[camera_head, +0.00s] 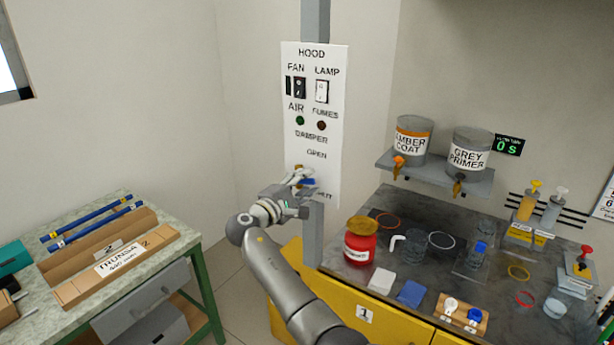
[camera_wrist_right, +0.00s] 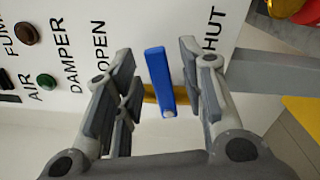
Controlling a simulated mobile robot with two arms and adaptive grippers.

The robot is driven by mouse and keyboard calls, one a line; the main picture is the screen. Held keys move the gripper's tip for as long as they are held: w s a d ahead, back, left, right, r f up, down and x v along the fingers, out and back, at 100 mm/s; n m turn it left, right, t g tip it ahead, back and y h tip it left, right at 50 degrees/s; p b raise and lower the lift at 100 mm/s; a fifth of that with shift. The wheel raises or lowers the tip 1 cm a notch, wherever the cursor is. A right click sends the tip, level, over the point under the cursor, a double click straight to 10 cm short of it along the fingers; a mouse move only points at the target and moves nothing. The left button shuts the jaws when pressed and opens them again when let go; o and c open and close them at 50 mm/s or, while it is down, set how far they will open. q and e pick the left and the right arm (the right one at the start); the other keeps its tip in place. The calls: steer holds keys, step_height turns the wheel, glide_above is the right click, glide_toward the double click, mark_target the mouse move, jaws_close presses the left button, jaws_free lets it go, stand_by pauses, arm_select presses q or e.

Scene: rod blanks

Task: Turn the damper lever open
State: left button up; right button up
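The white hood panel (camera_head: 312,120) stands on a grey post and carries the words DAMPER, OPEN and SHUT. The blue damper lever (camera_head: 308,182) is low on it, partly hidden by my right gripper (camera_head: 298,186). In the right wrist view the blue lever (camera_wrist_right: 160,80) lies between the OPEN and SHUT lettering, with a brass part behind it. The fingers of my right gripper (camera_wrist_right: 157,70) stand open on either side of the lever, with gaps visible on both sides. My left gripper is not in view.
A green-legged table (camera_head: 110,270) with long boxes stands at left. Floor shows between.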

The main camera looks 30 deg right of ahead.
steer(key=shift+x, duration=0.85)
steer(key=shift+c, duration=0.5)
jaws_close()
